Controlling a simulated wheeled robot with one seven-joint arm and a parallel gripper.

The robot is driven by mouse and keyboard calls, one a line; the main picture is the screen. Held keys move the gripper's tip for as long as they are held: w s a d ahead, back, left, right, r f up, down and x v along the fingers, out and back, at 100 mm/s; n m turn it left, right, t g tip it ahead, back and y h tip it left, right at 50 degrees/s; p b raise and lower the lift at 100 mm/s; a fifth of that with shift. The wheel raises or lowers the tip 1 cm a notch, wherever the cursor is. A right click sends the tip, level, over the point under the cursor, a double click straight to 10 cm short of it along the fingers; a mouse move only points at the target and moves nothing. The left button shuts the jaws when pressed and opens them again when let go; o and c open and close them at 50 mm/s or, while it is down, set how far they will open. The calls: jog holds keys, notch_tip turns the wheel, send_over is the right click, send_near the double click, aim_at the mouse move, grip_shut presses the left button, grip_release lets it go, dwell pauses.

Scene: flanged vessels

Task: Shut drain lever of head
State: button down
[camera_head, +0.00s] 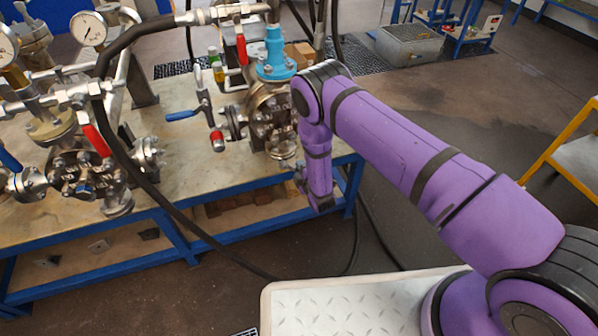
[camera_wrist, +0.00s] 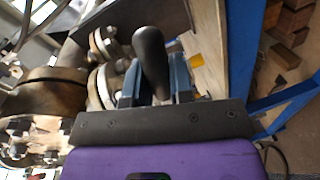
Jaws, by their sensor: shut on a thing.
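A flanged metal vessel (camera_head: 270,118) with a light blue cap (camera_head: 275,55) stands at the table's right end; I take it to be the head. In the wrist view a black lever handle (camera_wrist: 150,60) stands between the two blue-grey fingers of my gripper (camera_wrist: 155,82), and the gripper is shut on it. Metal flanges and pipework (camera_wrist: 103,55) lie just behind and left of the handle. In the head view my purple forearm and wrist hide most of the gripper and the lever, low at the vessel's right side. The lever's pivot is not clearly visible.
The blue-framed table (camera_head: 190,165) carries more flanged vessels at left, with a red lever (camera_head: 97,140) and a gauge (camera_head: 88,29). A black hose (camera_head: 135,180) hangs across the front. Wooden blocks (camera_wrist: 290,25) lie below.

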jog(key=shift+d+r+n+h, duration=0.15)
jog(key=shift+r+n+h, duration=0.4)
jog(key=shift+n, duration=0.65)
jog(key=shift+r, duration=0.1)
jog(key=c, duration=1)
grip_release()
jog(key=v, duration=1.1)
